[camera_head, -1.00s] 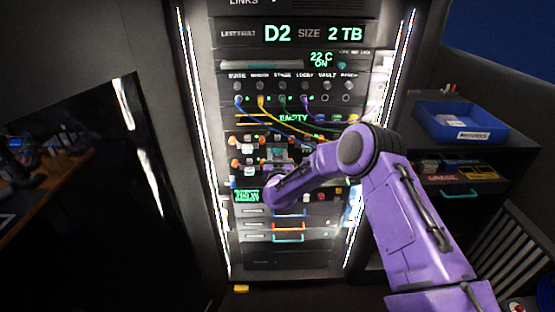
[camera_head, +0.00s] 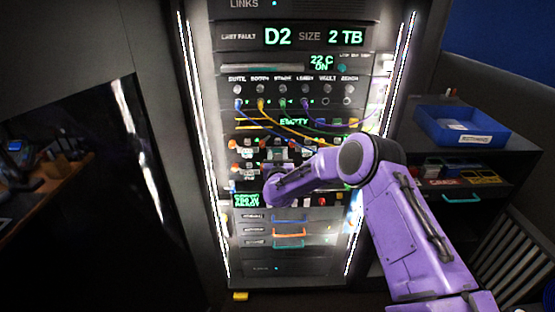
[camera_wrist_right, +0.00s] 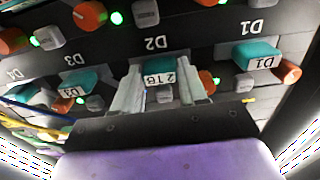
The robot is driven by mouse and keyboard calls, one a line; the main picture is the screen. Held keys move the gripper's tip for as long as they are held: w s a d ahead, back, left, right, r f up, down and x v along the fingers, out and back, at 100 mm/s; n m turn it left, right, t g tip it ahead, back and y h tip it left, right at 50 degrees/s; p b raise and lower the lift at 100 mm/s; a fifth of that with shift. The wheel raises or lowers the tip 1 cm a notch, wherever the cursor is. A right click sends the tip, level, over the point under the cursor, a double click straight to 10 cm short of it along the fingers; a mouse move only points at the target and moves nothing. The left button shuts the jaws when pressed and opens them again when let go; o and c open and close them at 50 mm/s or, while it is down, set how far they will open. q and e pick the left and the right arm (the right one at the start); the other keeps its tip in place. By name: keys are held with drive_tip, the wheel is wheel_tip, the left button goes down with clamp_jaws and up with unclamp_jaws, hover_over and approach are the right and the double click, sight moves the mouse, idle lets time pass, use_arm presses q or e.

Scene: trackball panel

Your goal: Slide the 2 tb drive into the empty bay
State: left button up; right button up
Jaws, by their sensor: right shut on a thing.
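The drive labelled 2 TB (camera_wrist_right: 160,80) shows upside down in the wrist view, a teal-fronted block at the bay marked D2 (camera_wrist_right: 153,43). My right gripper (camera_wrist_right: 161,88) is shut on it, with one pale finger on each side. How far the drive sits inside the bay cannot be told. In the head view my right gripper (camera_head: 280,158) is at the drive row of the rack, largely hidden by my purple wrist. The rack's top screen (camera_head: 312,37) reads D2, size 2 TB. My left gripper is not in view.
Neighbouring teal drives D1 (camera_wrist_right: 258,54) and D3 (camera_wrist_right: 75,82) sit close on either side, with orange knobs and grey buttons between. Coloured cables (camera_head: 285,121) droop above the drive row. A blue bin (camera_head: 460,123) stands on a cabinet at right.

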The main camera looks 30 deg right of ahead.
drive_tip(key=o, duration=1.1)
drive_tip(key=shift+s+a, duration=0.1)
drive_tip(key=b+v, duration=0.2)
drive_tip(key=v, duration=0.8)
drive_tip(key=shift+s, duration=0.15)
